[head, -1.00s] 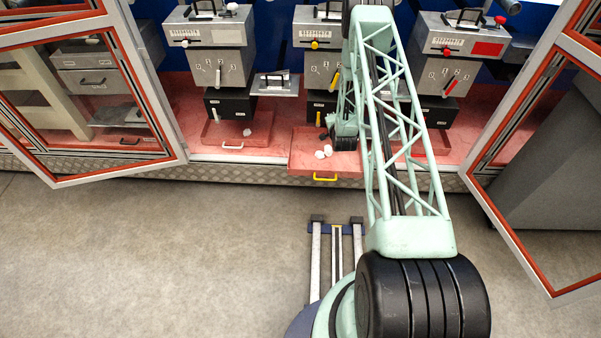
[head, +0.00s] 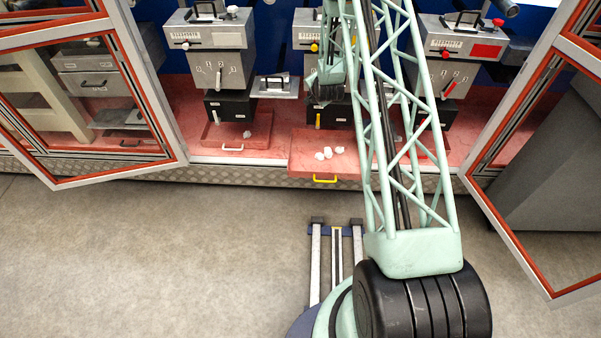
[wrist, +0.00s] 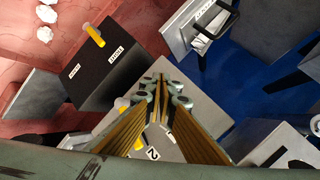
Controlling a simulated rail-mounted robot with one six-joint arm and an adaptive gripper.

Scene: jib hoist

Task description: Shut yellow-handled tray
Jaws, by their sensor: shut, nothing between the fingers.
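The red tray with the yellow handle (head: 325,180) juts out past the front edge of the red bench in the head view. Its red floor (head: 303,162) shows, with several white lumps (head: 328,153) on it. My gripper (head: 327,92) is above and behind the tray, in front of the middle grey machine. In the wrist view, my gripper (wrist: 160,92) is shut and empty, over the machine's grey box front. A black box with a yellow lever (wrist: 95,35) lies beyond the fingertips. The tray's handle is not in the wrist view.
Similar machines stand left (head: 222,70) and right (head: 445,70), each with a red tray below. Open framed doors (head: 165,120) flank the bench. A grey plate (head: 275,87) sits left of the middle machine.

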